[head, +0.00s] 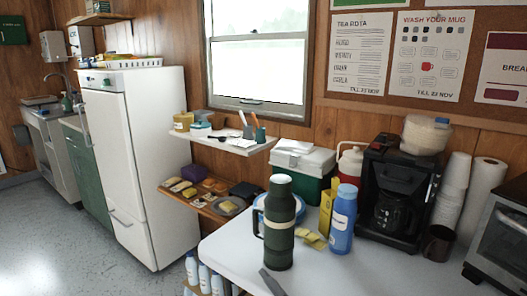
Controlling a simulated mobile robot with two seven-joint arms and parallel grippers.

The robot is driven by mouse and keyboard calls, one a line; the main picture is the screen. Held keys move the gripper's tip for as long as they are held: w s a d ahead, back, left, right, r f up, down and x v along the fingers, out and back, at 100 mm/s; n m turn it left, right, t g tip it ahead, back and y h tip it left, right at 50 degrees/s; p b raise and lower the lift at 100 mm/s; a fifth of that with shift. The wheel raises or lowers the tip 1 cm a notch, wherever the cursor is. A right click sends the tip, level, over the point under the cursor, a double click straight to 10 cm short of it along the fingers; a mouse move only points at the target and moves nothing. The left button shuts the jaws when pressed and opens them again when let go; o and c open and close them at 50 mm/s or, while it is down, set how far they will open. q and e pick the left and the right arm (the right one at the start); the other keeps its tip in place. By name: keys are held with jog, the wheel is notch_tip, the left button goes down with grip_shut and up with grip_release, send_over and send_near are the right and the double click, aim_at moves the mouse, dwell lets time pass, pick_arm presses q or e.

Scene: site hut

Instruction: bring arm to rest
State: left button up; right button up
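Neither of my grippers shows clearly in the head view, and no arm can be made out. A flat grey piece (272,283) shows near the table's front left edge at the bottom of the picture; I cannot tell what it is.
A coffee maker (394,200), stacked cups (455,185), a dark mug (438,243) and a toaster oven (503,240) crowd the table's right side. The front middle is clear. Shelves (225,142) and a white fridge (140,160) stand left, with open floor before them.

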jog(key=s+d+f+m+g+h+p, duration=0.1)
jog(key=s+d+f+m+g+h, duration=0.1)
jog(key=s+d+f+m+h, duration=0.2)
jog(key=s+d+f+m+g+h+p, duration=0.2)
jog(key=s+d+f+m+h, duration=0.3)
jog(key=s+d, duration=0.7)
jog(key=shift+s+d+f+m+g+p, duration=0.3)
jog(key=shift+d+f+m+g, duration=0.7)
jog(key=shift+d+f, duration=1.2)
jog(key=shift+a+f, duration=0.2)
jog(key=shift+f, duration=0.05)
